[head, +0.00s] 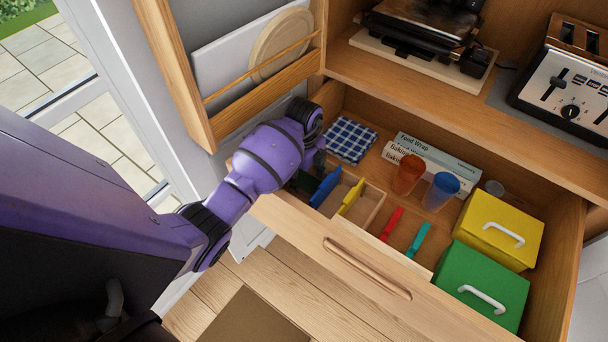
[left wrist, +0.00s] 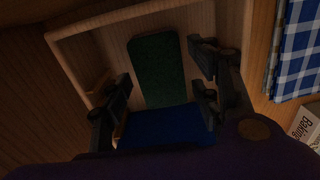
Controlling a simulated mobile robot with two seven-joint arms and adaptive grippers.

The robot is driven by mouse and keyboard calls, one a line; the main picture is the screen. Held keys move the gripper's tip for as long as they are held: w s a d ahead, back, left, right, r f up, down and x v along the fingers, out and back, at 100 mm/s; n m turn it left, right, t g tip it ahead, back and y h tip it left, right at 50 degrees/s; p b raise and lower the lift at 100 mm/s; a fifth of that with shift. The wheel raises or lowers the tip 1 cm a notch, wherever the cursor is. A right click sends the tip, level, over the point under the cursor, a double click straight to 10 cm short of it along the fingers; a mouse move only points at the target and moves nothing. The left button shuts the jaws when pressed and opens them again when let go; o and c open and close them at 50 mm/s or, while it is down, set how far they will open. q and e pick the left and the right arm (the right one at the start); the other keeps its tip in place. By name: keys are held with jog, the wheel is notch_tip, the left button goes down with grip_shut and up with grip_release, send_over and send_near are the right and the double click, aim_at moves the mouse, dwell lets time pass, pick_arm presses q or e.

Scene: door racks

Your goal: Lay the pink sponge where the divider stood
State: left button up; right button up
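No pink sponge can be made out in either view. A wooden tray (head: 371,207) in the open drawer holds a blue piece (head: 325,187) and a yellow piece (head: 351,196), both standing tilted; which, if any, is a divider I cannot tell. My left gripper (head: 312,174) is over the tray's left end, its fingers partly hidden by my arm. In the left wrist view, the fingers (left wrist: 160,88) are spread apart. A dark green slab (left wrist: 156,71) and the blue piece (left wrist: 165,124) show between and below them, not visibly gripped. My right gripper is not in view.
The drawer (head: 367,268) also holds a checked cloth (head: 351,139), wrap boxes (head: 431,161), orange (head: 409,174) and blue (head: 441,191) cups, and yellow (head: 499,229) and green (head: 482,284) boxes. A door rack (head: 262,96) stands left.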

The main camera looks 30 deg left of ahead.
aim_at(304, 180)
pick_arm(q)
jog(key=shift+r, duration=0.15)
notch_tip(304, 180, up, 8)
jog(key=shift+f+p, duration=0.25)
jog(key=shift+p, duration=0.1)
jog(key=shift+r, duration=0.45)
